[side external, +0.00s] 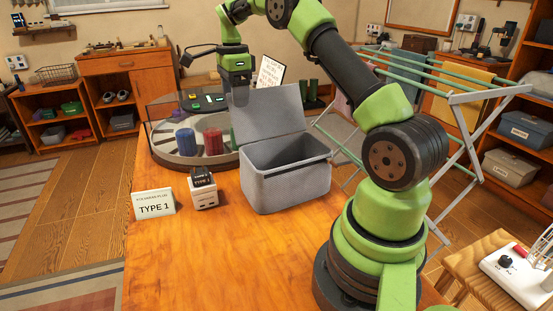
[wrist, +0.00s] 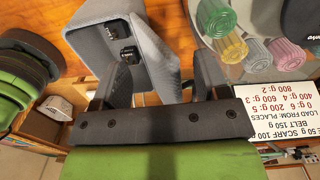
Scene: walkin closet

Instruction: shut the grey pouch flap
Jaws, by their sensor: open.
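The grey pouch (side external: 287,185) stands on the wooden table in the side external view, its top open. Its grey flap (side external: 268,112) stands up from the back rim, leaning backward. My gripper (side external: 238,97) is at the flap's upper left, behind it; the flap partly hides the fingers. In the wrist view, the pouch (wrist: 92,42) and flap (wrist: 158,68) show at the upper left, the flap just beyond and between the open fingers (wrist: 165,82). Nothing shows held. I cannot tell whether a finger touches the flap.
A round tray (side external: 170,155) with coloured cylinders, one of them red (side external: 213,141), stands left of the pouch. A TYPE 1 card (side external: 154,203) and a small white block (side external: 203,192) are in front. A printed sign (side external: 270,74) stands behind. The table's front left is clear.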

